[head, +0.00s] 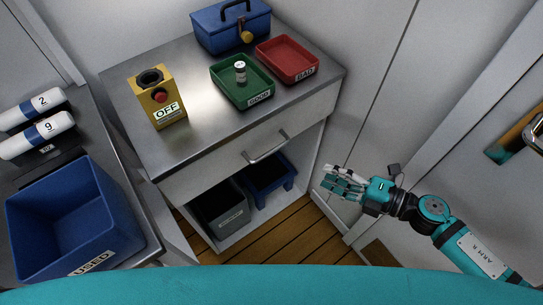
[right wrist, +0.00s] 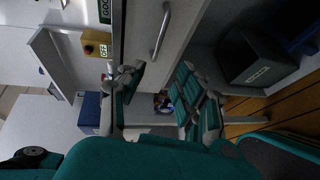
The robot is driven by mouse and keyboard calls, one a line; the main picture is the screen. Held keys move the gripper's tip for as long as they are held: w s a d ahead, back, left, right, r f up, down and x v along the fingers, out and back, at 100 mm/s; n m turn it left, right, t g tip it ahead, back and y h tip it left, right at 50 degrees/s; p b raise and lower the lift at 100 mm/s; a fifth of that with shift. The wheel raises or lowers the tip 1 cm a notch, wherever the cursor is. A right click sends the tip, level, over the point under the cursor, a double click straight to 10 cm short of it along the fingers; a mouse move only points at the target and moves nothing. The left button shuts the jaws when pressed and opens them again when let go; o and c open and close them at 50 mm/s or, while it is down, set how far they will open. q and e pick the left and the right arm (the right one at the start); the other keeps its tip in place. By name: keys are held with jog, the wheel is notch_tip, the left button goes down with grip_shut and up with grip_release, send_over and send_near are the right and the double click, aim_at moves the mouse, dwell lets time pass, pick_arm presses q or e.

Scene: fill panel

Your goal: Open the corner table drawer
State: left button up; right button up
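The corner table (head: 203,75) has a grey metal top and a pale drawer (head: 225,157) across its front, which looks shut. A silver bar handle (head: 266,148) sits in the middle of the drawer front. My right gripper (head: 337,181) is to the right of the handle and apart from it, beside the table's right side. In the right wrist view, the fingers of the right gripper (right wrist: 158,78) are spread with nothing between them, and the handle (right wrist: 161,32) shows beyond the fingertips. My left gripper is not in view.
On the tabletop are a yellow OFF box (head: 158,98), a green tray (head: 242,82) holding a small vial, a red tray (head: 287,60) and a blue toolbox (head: 231,25). Bins (head: 220,212) stand below the drawer. A blue USED bin (head: 72,220) is at left. A wall is close at right.

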aim_at(270, 151)
jog(key=p+x, duration=0.2)
jog(key=x, duration=1.5)
jog(key=shift+w+a, duration=0.15)
grip_shut()
